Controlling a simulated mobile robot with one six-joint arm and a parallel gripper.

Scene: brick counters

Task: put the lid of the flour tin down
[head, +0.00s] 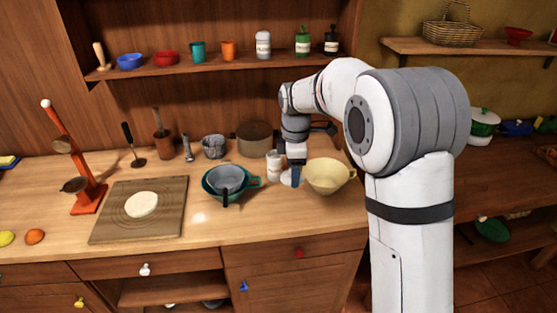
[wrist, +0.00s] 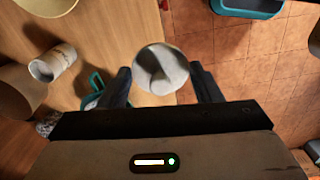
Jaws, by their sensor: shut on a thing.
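My gripper (head: 295,178) is over the counter, between the flour tin and the cream bowl. In the wrist view my gripper (wrist: 165,88) has its two dark fingers on either side of a round whitish lid (wrist: 160,66), held between them. In the head view the lid (head: 286,181) shows as a pale patch beside the fingers, partly hidden. The flour tin (head: 275,162), pale with dark marks, stands on the counter just left of my gripper. It also shows at the left of the wrist view (wrist: 54,62). Its top is too small to make out clearly.
A cream bowl with handles (head: 328,178) stands close right of my gripper. A brown pot (head: 254,137) stands behind. A board (head: 112,218) with dough lies far left. The counter front is clear.

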